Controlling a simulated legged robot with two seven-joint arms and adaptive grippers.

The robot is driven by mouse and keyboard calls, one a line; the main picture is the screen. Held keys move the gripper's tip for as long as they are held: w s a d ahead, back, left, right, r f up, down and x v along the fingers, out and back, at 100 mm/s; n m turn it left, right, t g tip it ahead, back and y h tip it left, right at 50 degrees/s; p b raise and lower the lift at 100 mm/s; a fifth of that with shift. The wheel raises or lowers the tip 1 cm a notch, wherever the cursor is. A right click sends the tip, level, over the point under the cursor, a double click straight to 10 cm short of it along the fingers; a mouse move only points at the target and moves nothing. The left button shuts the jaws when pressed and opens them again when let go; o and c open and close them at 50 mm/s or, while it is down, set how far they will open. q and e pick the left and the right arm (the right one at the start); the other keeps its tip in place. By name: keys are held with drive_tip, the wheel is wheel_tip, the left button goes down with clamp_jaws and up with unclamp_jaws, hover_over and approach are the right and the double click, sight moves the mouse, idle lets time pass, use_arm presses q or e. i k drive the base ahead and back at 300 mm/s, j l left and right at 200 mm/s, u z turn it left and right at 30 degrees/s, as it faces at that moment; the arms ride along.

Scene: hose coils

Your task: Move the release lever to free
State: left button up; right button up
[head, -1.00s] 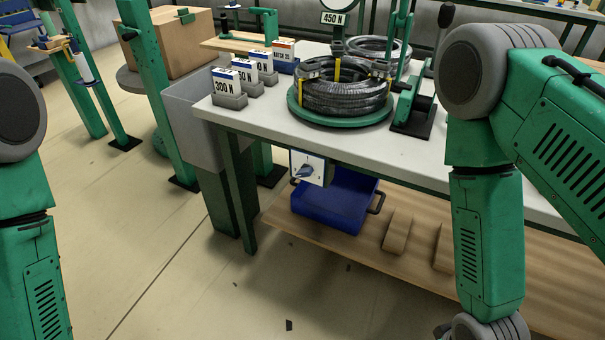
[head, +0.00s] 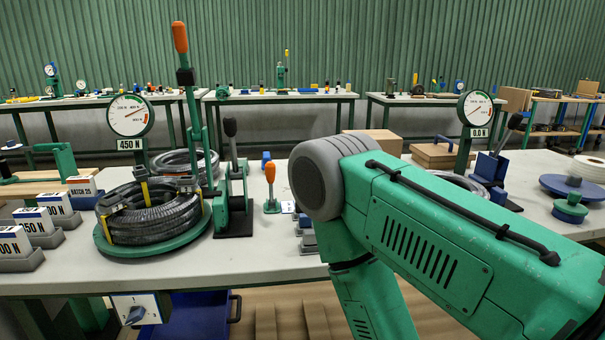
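No lever carries a readable name, so I cannot tell for sure which is the release lever. A short orange-handled lever (head: 270,178) stands upright on a small green base, with a small white tag (head: 288,207) beside it. A black-knobbed lever (head: 231,130) stands on the green clamp unit (head: 233,205). A tall orange-gripped lever (head: 180,40) rises behind the hose coil (head: 150,215), which lies strapped on a green round plate (head: 107,240). Both of my grippers are out of view; only my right arm's upper links show, on the right.
A gauge (head: 130,115) marked 450 N stands behind the coil; another (head: 475,108) reads 0.0 N at right. Weight-label blocks (head: 40,225) line the left. A rotary switch (head: 136,312) is on the table front. My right arm hides part of the right table.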

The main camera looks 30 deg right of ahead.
sight(270, 168)
drive_tip(key=z, duration=0.8)
